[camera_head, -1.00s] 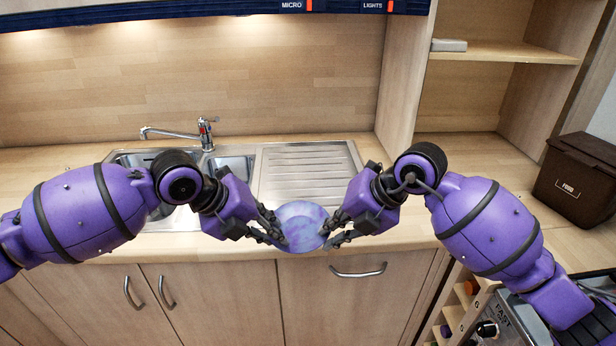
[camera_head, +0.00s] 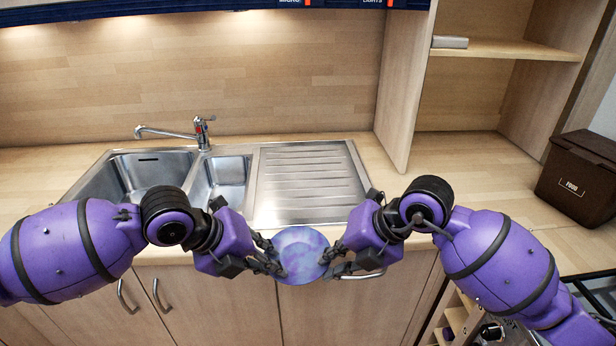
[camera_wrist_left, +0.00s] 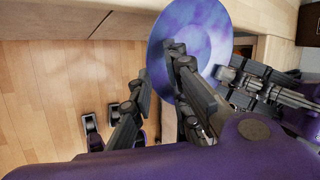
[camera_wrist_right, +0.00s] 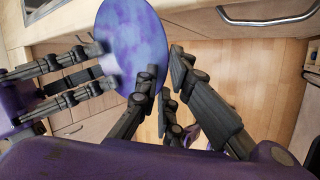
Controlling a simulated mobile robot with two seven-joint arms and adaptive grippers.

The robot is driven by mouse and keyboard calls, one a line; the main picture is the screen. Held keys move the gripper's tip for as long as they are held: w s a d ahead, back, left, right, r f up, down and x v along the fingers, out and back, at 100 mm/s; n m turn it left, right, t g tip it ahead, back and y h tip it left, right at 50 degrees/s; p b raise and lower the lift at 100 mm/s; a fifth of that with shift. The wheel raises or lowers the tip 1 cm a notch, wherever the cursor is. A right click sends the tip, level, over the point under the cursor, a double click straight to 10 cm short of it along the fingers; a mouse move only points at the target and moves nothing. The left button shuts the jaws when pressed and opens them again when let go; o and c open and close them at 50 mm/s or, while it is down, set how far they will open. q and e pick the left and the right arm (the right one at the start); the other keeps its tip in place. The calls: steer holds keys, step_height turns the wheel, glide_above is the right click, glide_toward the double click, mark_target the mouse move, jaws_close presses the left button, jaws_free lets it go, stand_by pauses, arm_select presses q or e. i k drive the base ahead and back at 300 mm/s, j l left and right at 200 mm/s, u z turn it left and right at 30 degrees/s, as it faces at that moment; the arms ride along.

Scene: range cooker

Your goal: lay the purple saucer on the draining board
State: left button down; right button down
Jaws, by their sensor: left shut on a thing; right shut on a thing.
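The purple saucer (camera_head: 302,254), mottled purple and blue, is held between my two grippers in front of the counter edge. My left gripper (camera_head: 276,258) is shut on its left rim and my right gripper (camera_head: 330,262) on its right rim. The saucer also shows in the left wrist view (camera_wrist_left: 205,38) and the right wrist view (camera_wrist_right: 130,40), with fingers over its rim. The draining board (camera_head: 308,185), ridged steel, lies behind the saucer, to the right of the sink bowls, and its surface is bare.
The sink bowls (camera_head: 145,176) and tap (camera_head: 200,131) are left of the draining board. A tall wooden side panel (camera_head: 403,90) rises at its right. A brown food bin (camera_head: 580,178) stands on the right counter. Cupboard doors are below.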

mark_target(295, 192)
steer(key=i, duration=1)
